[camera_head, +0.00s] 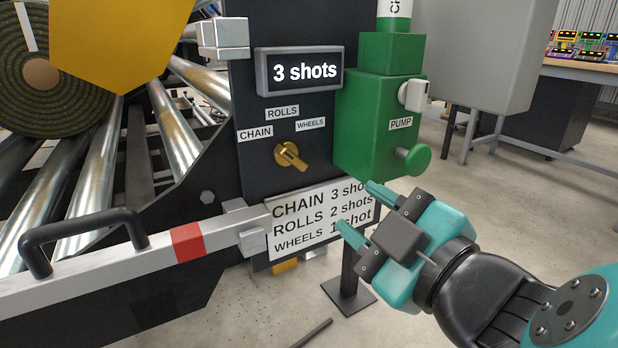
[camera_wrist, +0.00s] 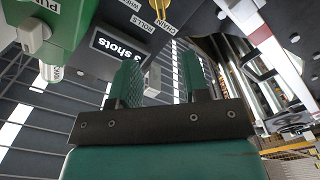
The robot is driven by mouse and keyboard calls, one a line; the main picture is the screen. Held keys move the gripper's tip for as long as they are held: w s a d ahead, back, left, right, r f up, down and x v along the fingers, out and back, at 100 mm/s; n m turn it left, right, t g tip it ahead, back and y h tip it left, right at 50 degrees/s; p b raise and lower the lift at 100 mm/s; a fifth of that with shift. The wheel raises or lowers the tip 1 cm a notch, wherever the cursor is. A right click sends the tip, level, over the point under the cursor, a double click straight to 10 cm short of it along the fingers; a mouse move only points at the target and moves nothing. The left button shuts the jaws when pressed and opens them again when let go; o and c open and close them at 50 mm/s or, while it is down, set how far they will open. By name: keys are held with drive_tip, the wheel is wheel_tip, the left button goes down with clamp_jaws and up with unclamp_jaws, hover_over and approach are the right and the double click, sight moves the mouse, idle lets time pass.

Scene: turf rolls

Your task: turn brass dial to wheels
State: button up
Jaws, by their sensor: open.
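The brass dial (camera_head: 290,156) sits on a dark upright panel (camera_head: 250,178) in the head view, below the labels CHAIN (camera_head: 255,133), ROLLS (camera_head: 282,112) and WHEELS (camera_head: 311,123). Its bar slants from upper left to lower right, with the upper-left end toward CHAIN. The display (camera_head: 300,72) above reads "3 shots". My gripper (camera_head: 355,207) is open and empty, to the lower right of the dial and apart from it. In the wrist view my gripper (camera_wrist: 162,70) shows two separate fingers, and a brass bit of the dial (camera_wrist: 164,3) shows at the top edge.
A green pump box (camera_head: 378,112) with a green knob (camera_head: 413,159) stands right of the dial. A white sign (camera_head: 322,217) lists CHAIN 3, ROLLS 2, WHEELS 1 shot. A pale bar with a black handle (camera_head: 85,240) runs along the lower left. Metal rollers (camera_head: 175,125) lie behind.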

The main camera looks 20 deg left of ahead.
sight(294, 160)
drive_tip(key=p+x, duration=0.5)
drive_tip(key=p, duration=0.1)
drive_tip(key=p+x, duration=1)
drive_tip(key=p, duration=0.1)
drive_tip(key=shift+w+a+r+p, duration=0.2)
drive_tip(key=shift+r+p, duration=0.15)
drive_tip(key=shift+w+a+f+p, duration=0.3)
drive_tip(key=shift+w+a+p, duration=0.2)
drive_tip(key=shift+a, duration=0.2)
clamp_jaws()
